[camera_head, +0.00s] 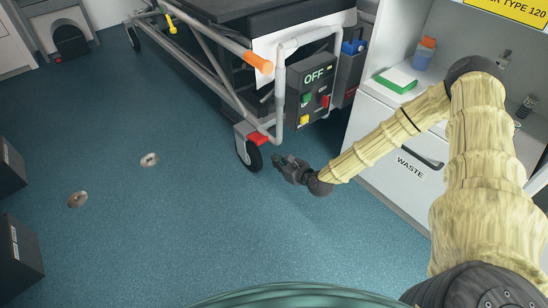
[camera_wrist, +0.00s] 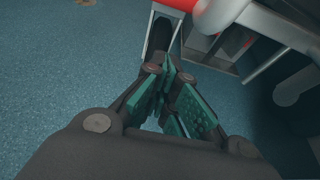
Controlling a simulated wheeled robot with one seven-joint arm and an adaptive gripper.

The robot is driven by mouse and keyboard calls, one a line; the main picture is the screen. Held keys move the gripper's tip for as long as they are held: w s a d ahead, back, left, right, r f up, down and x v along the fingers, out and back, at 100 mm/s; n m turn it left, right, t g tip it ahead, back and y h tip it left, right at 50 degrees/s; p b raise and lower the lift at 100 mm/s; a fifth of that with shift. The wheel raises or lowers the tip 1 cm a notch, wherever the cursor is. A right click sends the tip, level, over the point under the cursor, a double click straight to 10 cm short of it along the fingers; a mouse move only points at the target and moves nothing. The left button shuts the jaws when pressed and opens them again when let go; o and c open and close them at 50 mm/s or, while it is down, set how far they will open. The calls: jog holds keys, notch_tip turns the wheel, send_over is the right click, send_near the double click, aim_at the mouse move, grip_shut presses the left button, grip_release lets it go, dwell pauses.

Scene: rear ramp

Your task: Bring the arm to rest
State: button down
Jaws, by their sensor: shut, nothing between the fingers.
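My arm reaches from the lower right of the head view, in a pale yellow sleeve, and bends back toward the middle. My gripper (camera_head: 279,160) is at its end, over the blue floor (camera_head: 180,210) and just right of the trolley's wheel. In the wrist view my gripper (camera_wrist: 172,80) shows its green finger pads close together at the tips, with nothing between them.
A wheeled trolley (camera_head: 209,71) with a control box (camera_head: 307,87) stands behind my gripper. A white cabinet (camera_head: 378,135) with a waste drawer is close to my arm; a green-and-white box (camera_head: 396,80) and an orange-capped bottle (camera_head: 424,53) stand on it. Floor at left is mostly clear.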

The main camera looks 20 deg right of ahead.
jog(key=f+p+v, duration=0.1)
jog(key=p+v, duration=0.1)
jog(key=v, duration=0.5)
jog(key=s+a+f+n+g+y+p, duration=0.1)
jog(key=s+a+f+n+g, duration=0.25)
jog(key=s+a+n, duration=0.5)
jog(key=s+a+f+n+g+p, duration=0.1)
jog(key=s+a+f+n+g, duration=0.25)
jog(key=s+a+n, duration=0.45)
jog(key=s+d+r+n+g+h+p, duration=0.1)
jog(key=s+d+n+g+h, duration=0.15)
jog(key=s+n, duration=0.55)
jog(key=s+d+r+n+g+h+p, duration=0.1)
jog(key=s+d+n+g+h, duration=0.15)
jog(key=s+n, duration=0.55)
jog(key=s+d+r+p, duration=0.1)
jog(key=r+p, duration=1.8)
jog(key=s+d+r+g+p, duration=0.1)
jog(key=s+r+p, duration=0.1)
jog(key=r+p, duration=1.7)
jog(key=shift+r, duration=0.45)
